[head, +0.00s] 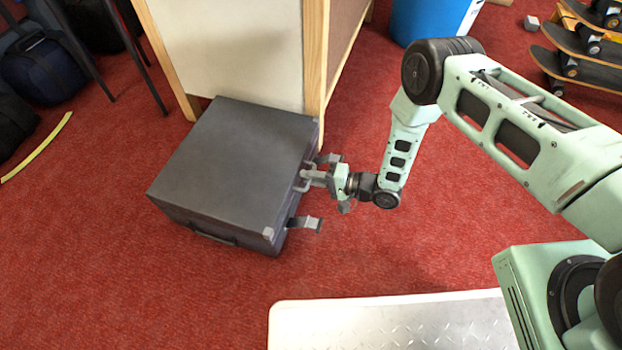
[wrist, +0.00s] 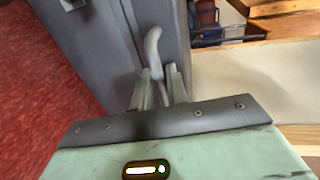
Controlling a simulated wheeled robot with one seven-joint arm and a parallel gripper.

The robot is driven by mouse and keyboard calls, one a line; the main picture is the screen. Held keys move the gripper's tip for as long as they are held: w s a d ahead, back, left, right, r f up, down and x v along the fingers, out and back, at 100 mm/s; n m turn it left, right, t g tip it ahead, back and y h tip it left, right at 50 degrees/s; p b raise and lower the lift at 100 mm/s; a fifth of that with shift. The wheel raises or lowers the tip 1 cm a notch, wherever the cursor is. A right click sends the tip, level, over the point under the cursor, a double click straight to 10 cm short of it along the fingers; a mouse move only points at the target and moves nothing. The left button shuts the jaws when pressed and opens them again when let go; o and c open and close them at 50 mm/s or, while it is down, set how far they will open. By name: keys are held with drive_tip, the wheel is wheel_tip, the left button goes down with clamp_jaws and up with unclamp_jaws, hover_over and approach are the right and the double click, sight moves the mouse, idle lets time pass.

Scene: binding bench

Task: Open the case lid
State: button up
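The dark grey case (head: 235,150) lies flat on the red carpet, and its lid looks closed. A light grey bent handle (wrist: 153,48) sticks out from the case's right side. My gripper (head: 308,178) is at that side, level with the handle. In the wrist view the two fingers (wrist: 160,88) stand close together with the handle's end between them, and they look closed on it. A grey latch (head: 305,223) juts out near the front corner, and another piece (head: 330,158) juts out behind my gripper. The inside of the case is hidden.
A pale panel with wooden posts (head: 313,70) stands right behind the case. A blue bin (head: 430,18) and a rack of skateboards (head: 575,65) are at the back right. Dark bags (head: 50,70) lie at the left. Carpet in front of the case is clear.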

drive_tip(key=shift+a, duration=0.1)
clamp_jaws()
drive_tip(key=shift+r, duration=0.1)
